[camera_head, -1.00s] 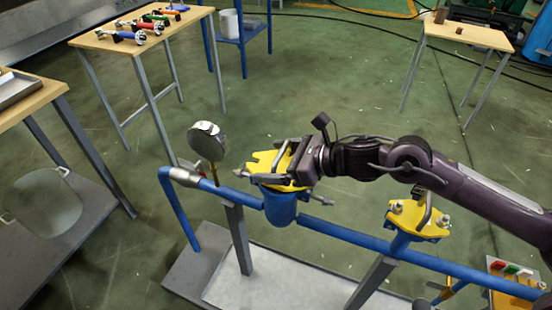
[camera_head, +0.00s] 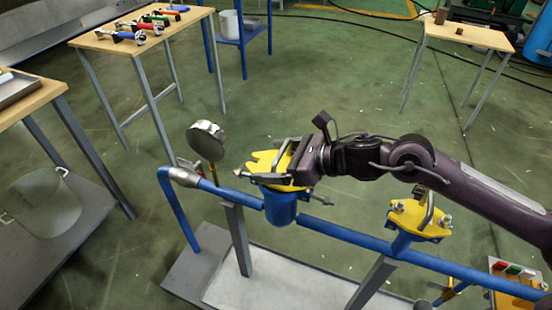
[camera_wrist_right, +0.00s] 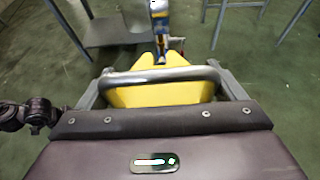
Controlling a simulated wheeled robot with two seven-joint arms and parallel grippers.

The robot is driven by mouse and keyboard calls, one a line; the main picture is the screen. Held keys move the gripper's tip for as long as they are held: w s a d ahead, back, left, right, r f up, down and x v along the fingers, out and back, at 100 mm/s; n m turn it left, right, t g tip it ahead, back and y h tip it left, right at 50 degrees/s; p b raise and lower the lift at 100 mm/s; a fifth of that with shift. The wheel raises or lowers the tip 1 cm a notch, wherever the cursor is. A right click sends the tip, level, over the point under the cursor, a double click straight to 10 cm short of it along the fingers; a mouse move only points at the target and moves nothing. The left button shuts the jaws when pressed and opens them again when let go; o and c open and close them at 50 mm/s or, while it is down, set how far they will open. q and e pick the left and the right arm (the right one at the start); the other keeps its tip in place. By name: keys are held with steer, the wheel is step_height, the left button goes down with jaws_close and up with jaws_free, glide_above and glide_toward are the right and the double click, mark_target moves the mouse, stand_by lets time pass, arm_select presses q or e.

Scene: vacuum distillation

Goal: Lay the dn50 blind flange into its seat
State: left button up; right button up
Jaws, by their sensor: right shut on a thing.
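My right gripper (camera_head: 292,165) is shut on the handle of a yellow flange plate (camera_head: 264,165) at the top of a blue vessel (camera_head: 282,206) on the blue pipe. In the right wrist view the grey handle bar (camera_wrist_right: 160,75) lies between the fingers, with the yellow plate (camera_wrist_right: 160,95) beneath it. Whether the plate is fully down on the vessel's rim is hidden. A second yellow flange (camera_head: 418,219) with a handle and bolts sits further right on the pipe. My left gripper is not in view.
A round gauge (camera_head: 207,140) stands just left of the vessel. The blue pipe (camera_head: 345,232) runs along the front. A table with coloured tools (camera_head: 115,45) stands at back left, another table (camera_head: 465,35) at back right. The floor between is clear.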

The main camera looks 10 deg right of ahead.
steer(key=shift+r+b, duration=0.2)
steer(key=shift+b, duration=0.55)
stand_by(1.1)
steer(key=shift+f+b, duration=0.85)
steer(key=shift+b, duration=0.15)
steer(key=o, duration=1.5)
steer(key=shift+c, duration=0.2)
steer(key=shift+o, duration=0.3)
steer(key=shift+s+f, duration=0.1)
steer(key=shift+f, duration=0.15)
steer(key=v, duration=0.6)
steer(key=shift+d+r, duration=0.15)
steer(key=shift+v, duration=0.8)
steer(key=shift+r, duration=0.1)
